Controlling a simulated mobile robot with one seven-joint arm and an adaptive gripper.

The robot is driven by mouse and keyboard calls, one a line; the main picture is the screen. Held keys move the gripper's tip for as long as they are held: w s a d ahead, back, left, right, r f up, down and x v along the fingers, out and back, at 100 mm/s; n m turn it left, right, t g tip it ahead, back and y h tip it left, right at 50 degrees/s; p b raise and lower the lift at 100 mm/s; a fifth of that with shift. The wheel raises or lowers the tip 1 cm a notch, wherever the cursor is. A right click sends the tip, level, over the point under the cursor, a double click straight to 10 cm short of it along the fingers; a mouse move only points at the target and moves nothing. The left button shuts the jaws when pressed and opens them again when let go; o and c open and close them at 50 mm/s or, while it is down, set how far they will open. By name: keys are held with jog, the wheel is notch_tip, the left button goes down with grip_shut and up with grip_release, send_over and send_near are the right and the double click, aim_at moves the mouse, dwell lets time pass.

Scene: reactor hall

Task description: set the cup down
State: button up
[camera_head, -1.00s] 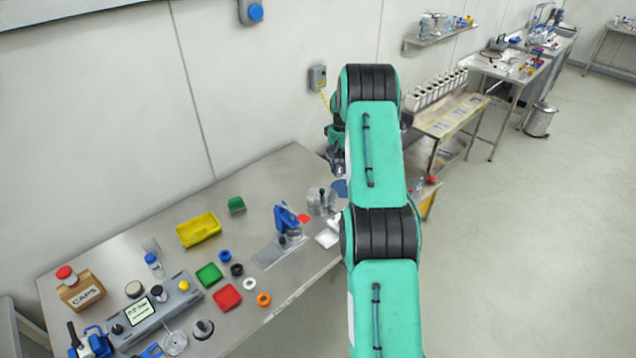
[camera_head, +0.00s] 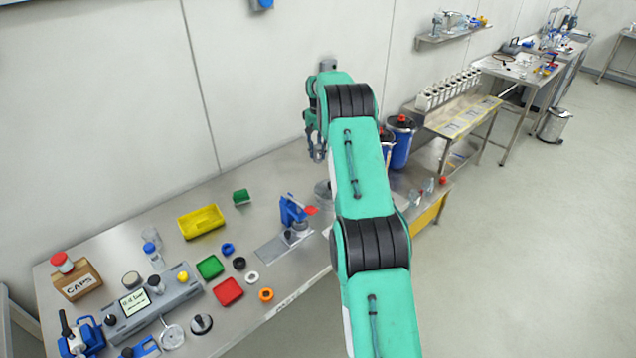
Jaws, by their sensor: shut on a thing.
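My gripper (camera_head: 316,152) hangs at the end of my green arm, above the far right part of the steel bench (camera_head: 265,185) near the wall. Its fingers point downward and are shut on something. What they hold is too small and grey to make out clearly; I take it to be the cup. Its outline and tilt cannot be told. A gap seems to show between the gripper and the bench top. The bench just right of the gripper is partly hidden by my arm.
A grey round metal piece (camera_head: 322,190) stands below the gripper, partly behind my arm. A blue stand (camera_head: 293,212), a green block (camera_head: 241,196) and a yellow tray (camera_head: 200,221) are to the left. Blue red-topped containers (camera_head: 400,142) stand right of my arm.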

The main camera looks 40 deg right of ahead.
jog(key=shift+f, duration=0.1)
jog(key=shift+f+b, duration=0.3)
jog(key=shift+f, duration=2.7)
jog(key=shift+f, duration=0.1)
jog(key=shift+f, duration=1.8)
jog(key=shift+f, duration=0.1)
jog(key=o, duration=1.2)
notch_tip(320, 180, up, 12)
jog(key=shift+r+p, duration=0.1)
jog(key=shift+p, duration=0.35)
